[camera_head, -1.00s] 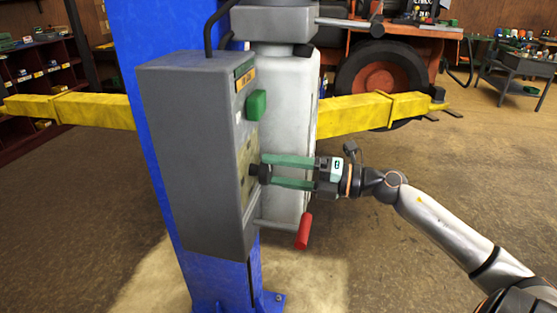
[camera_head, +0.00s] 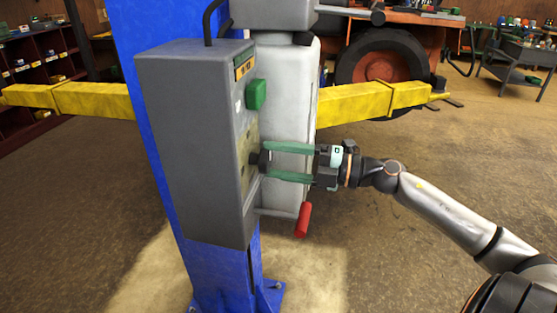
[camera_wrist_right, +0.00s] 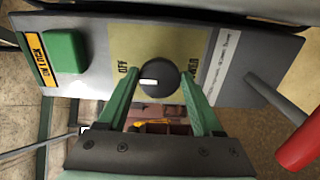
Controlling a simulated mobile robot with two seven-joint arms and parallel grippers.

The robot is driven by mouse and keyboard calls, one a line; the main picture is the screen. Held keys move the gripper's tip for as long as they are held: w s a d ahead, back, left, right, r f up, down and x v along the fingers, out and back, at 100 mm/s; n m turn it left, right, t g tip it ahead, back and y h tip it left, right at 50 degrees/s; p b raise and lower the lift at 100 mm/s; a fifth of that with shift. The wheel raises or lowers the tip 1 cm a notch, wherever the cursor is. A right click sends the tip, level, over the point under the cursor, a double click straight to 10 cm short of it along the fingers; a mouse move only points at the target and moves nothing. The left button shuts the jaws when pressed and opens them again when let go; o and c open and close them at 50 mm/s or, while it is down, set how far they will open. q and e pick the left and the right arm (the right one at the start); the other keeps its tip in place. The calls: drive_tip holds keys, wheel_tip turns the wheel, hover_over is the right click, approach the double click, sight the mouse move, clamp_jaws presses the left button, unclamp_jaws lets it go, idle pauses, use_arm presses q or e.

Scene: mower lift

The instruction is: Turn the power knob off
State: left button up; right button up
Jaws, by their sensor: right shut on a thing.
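The round black power knob (camera_wrist_right: 158,82) sits on a yellowish plate on the control box (camera_head: 195,150). Its white mark points left in the right wrist view, towards the word OFF (camera_wrist_right: 122,76). A second label (camera_wrist_right: 194,88) is partly covered by a finger. My right gripper (camera_wrist_right: 160,78) has its green fingers on either side of the knob and is shut on it. In the head view the right gripper (camera_head: 266,161) reaches the box's right face from the right. My left gripper is not in view.
A green button (camera_head: 257,94) sits above the knob, and a red-handled lever (camera_head: 302,220) sticks out below. The box is beside a blue post (camera_head: 150,60) with yellow arms (camera_head: 95,100). Open floor lies to the right.

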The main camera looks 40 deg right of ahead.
drive_tip(key=o, duration=1.4)
drive_tip(key=shift+d, duration=0.1)
drive_tip(key=shift+s+d+f, duration=0.1)
drive_tip(key=shift+s+d, duration=0.3)
drive_tip(key=shift+s, duration=0.15)
drive_tip(key=b+v, duration=0.1)
drive_tip(key=v, duration=1)
drive_tip(key=shift+b, duration=0.4)
